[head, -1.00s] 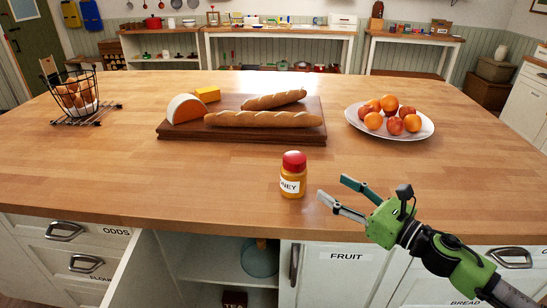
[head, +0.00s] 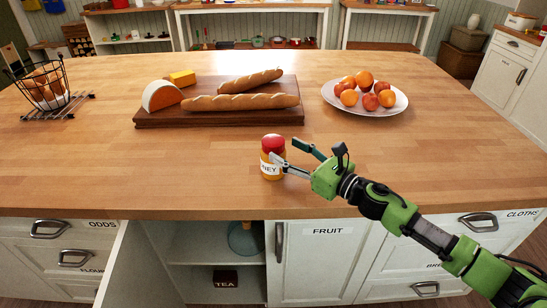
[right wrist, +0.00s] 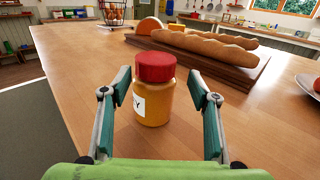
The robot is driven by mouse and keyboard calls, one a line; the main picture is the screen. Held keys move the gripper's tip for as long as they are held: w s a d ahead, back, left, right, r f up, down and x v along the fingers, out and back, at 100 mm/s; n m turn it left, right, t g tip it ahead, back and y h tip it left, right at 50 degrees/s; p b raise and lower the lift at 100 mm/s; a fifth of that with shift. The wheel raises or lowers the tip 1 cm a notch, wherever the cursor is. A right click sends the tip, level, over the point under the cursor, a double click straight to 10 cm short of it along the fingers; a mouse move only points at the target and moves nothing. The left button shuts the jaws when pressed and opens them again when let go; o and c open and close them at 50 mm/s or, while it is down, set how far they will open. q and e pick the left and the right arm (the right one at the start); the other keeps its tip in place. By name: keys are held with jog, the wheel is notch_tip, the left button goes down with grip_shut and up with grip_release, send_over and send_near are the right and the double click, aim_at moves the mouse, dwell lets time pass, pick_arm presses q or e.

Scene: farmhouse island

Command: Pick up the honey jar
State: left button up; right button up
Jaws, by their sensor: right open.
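The honey jar (head: 272,160) is an amber jar with a red lid and a white label. It stands upright on the wooden island top near the front edge. My right gripper (head: 291,158) is open just to the right of the jar in the head view. In the right wrist view the honey jar (right wrist: 153,95) stands between and slightly beyond the two open fingers (right wrist: 160,100), with gaps visible on both sides. My left gripper is not in view.
A wooden board (head: 160,121) with baguettes (head: 240,102) and cheese (head: 161,96) lies behind the jar. A plate (head: 335,98) of fruit stands at the back right. A wire egg basket (head: 40,88) is at far left. A cabinet door (head: 112,265) hangs open below the counter.

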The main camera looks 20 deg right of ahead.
jog(key=shift+w+a+r, duration=0.15)
jog(key=shift+w+a, duration=0.1)
jog(key=shift+w, duration=0.05)
jog(key=p+x, duration=0.2)
jog(key=x, duration=0.1)
jog(key=shift+w+a, duration=0.1)
jog(key=shift+a, duration=0.25)
jog(key=shift+w+a, duration=0.3)
jog(key=shift+w, duration=0.15)
jog(key=c, duration=1.6)
grip_shut()
